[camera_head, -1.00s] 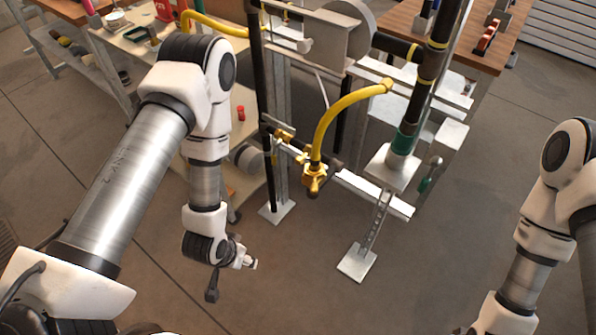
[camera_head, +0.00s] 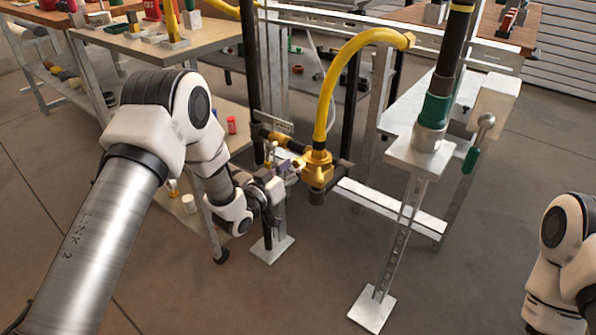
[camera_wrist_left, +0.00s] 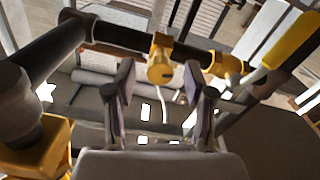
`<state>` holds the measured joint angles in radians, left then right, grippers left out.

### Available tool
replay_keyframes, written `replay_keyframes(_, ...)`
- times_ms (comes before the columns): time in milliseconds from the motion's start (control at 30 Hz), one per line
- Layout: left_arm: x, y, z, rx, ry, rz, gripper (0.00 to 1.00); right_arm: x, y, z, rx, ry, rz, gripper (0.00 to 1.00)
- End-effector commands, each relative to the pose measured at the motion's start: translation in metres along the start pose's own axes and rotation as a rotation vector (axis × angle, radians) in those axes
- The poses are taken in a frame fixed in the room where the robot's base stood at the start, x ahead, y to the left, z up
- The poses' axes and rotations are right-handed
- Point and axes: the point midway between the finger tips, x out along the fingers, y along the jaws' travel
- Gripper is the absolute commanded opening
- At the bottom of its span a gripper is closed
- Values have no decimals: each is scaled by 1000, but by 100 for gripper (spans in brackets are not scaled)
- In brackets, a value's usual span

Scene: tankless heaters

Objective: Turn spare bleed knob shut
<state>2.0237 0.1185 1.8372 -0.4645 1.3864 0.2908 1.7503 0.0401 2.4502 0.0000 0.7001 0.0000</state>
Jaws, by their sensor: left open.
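My left gripper (camera_head: 288,168) is beside the brass valve fitting (camera_head: 318,170) at the lower end of the yellow hose (camera_head: 328,95). In the left wrist view my left gripper (camera_wrist_left: 166,88) is open, with its two fingers apart and nothing between them. Ahead of the gap, a round yellow brass piece (camera_wrist_left: 160,64) sits on a dark horizontal pipe (camera_wrist_left: 118,36). It may be the bleed knob; I cannot tell whether it is the spare one or how far it is turned. My right arm shows at the lower right; its gripper is out of view.
A green-handled lever (camera_head: 478,145) and a steel stand (camera_head: 400,225) are to the right. A bench (camera_head: 150,45) with several parts is at the back left. A small red item (camera_head: 231,125) stands on its lower shelf. The floor in front is clear.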

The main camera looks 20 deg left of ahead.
Motion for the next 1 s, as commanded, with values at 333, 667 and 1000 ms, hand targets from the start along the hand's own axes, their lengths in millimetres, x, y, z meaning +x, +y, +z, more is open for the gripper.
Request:
replay_keyframes(333, 22, 0, 1, -1, -2, -2, 54, 7, 0, 0, 0, 0, 0, 0)
replay_keyframes(667, 21, 0, 1, -1, -2, -2, 0, 7, 0, 0, 0, 0, 0, 0)
replay_keyframes(1000, 21, 0, 0, 41, -2, -2, 0, 5, 0, 0, 0, 0, 0, 0)
